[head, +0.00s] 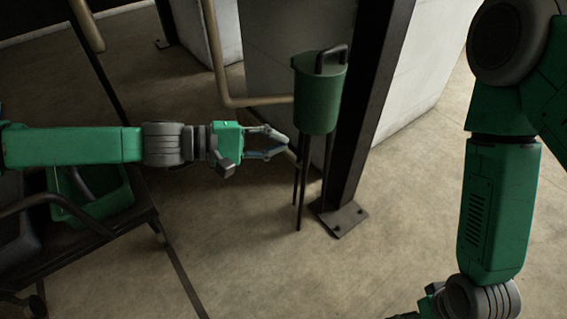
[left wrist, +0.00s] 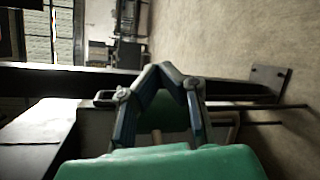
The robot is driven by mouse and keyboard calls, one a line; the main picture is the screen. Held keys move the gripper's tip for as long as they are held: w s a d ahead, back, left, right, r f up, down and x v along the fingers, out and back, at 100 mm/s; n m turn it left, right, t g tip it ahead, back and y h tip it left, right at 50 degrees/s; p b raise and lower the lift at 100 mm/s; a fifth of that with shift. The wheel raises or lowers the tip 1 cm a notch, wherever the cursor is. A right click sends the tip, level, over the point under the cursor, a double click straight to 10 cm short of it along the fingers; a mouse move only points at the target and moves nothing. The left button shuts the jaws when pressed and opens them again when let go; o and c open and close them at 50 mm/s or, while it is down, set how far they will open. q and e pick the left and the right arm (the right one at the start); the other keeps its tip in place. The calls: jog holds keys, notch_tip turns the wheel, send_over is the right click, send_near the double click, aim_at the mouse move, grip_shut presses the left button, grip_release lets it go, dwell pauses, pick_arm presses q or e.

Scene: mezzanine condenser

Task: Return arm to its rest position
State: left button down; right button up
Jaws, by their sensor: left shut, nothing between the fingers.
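My left arm reaches in from the left in the head view, nearly level. Its gripper (head: 286,145) is shut and empty, with the fingertips just left of the green canister on legs (head: 316,100). In the left wrist view the two fingers of my left gripper (left wrist: 160,70) meet at their tips, and part of the green canister (left wrist: 158,118) shows behind them. I cannot tell from these views whether the tips touch the canister or its legs. My right arm hangs down at the right, and only a small part of its gripper (head: 405,316) shows at the bottom edge.
A dark steel post (head: 370,110) with a bolted foot plate (head: 341,218) stands right behind the canister. A tan pipe (head: 217,60) bends toward the canister. A cart (head: 130,222) carrying a green bin (head: 66,212) stands below my left arm. Bare floor lies in the middle foreground.

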pick_arm(q)
jog(key=s+d+f+m+g+y+p, duration=0.1)
jog(key=s+d+f+g+y+p, duration=0.1)
jog(key=s+f, duration=0.35)
jog(key=s+d+f+m+g+y+p, duration=0.1)
jog(key=s+f+m+g+y+p, duration=0.15)
jog(key=s, duration=0.65)
jog(key=s+a+f+m+y+p, duration=0.15)
jog(key=s+a+f+y, duration=0.35)
jog(key=s, duration=0.5)
jog(key=s+a+r+m+t+y+p, duration=0.1)
jog(key=s+a+y+p, duration=0.1)
jog(key=a, duration=1.1)
jog(key=s+a+r+m+t+y+p, duration=0.1)
jog(key=s+a+m+y+p, duration=0.1)
jog(key=a, duration=1)
jog(key=shift+a+r+y+p, duration=0.15)
jog(key=shift+a+y+p, duration=0.2)
jog(key=shift+y+p, duration=0.55)
pick_arm(e)
notch_tip(320, 180, up, 12)
jog(key=shift+s, duration=0.35)
pick_arm(q)
jog(key=shift+s+a, duration=0.1)
jog(key=shift+a, duration=0.05)
pick_arm(e)
jog(key=shift+a, duration=0.2)
